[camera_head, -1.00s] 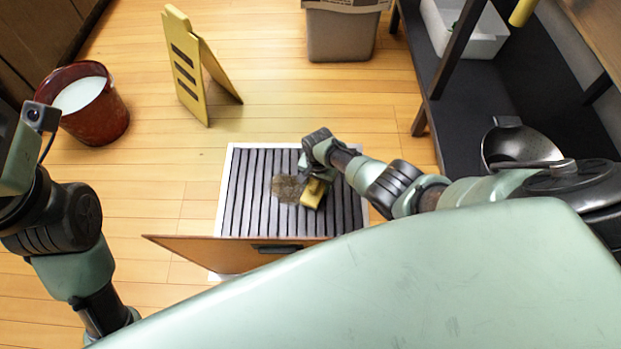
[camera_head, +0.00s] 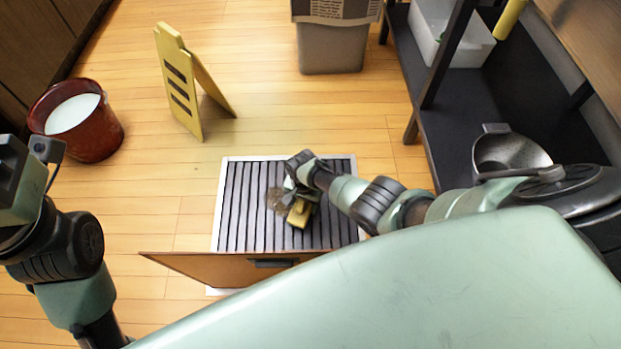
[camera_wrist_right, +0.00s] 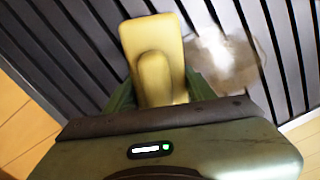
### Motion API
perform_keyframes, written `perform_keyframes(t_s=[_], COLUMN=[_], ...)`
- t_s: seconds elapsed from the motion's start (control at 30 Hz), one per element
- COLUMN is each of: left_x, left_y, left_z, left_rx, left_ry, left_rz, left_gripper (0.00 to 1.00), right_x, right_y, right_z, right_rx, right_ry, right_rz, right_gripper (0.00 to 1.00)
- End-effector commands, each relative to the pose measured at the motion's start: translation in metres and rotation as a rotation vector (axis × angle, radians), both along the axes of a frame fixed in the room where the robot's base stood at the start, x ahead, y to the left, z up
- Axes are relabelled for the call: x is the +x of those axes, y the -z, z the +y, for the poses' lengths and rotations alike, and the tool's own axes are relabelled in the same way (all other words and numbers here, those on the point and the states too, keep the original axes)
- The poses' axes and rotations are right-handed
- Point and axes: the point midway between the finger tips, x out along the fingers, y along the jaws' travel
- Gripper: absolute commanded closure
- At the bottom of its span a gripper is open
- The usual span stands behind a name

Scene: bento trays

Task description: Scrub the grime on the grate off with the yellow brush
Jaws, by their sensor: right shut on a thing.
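The grate (camera_head: 236,212), dark slats in a pale frame, lies low at the centre of the head view, behind a brown panel. A brown grime patch (camera_head: 275,199) is on it, partly hidden by my right gripper; it looks pale grey in the wrist view (camera_wrist_right: 226,62). My right gripper (camera_head: 296,192) is shut on the yellow brush (camera_head: 299,213), whose flat yellow back shows in the wrist view (camera_wrist_right: 152,42). The brush is over the grate beside the grime; its bristles and any contact are hidden. My left gripper (camera_head: 20,185) is at the left edge, its fingers not visible.
The brown panel (camera_head: 205,268) stands along the grate's near side. A red bucket (camera_head: 85,135) with white contents and a yellow floor sign (camera_head: 180,85) stand at left. A grey bin (camera_head: 333,50) is behind. A dark shelf (camera_head: 445,125) holding a metal pan (camera_head: 510,155) is at right.

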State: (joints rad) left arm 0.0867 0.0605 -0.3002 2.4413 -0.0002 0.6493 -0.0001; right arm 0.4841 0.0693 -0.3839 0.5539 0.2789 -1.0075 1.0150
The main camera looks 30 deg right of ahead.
Motion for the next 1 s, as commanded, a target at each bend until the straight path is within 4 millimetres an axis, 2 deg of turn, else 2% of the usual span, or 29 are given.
perform_keyframes(t_s=[0.23,0.5,0.7,1.0], left_x=[-0.003,-0.002,-0.006,-0.009], left_y=[-0.002,-0.002,-0.006,-0.008], left_z=[0.000,-0.001,0.000,-0.003], left_rx=[0.000,-0.002,-0.005,0.007], left_ry=[0.000,0.000,0.000,-0.005], left_rz=[-0.018,-0.024,-0.046,-0.074], left_gripper=[0.69,0.69,0.69,0.69], right_x=[0.003,0.013,0.016,0.027], right_y=[0.002,0.001,0.000,0.003], right_z=[0.009,0.030,0.036,0.058], right_rx=[0.002,0.003,0.001,0.001], right_ry=[0.001,0.000,0.000,0.000], right_rz=[0.001,0.000,-0.001,0.000], right_gripper=[1.00,1.00,1.00,1.00])
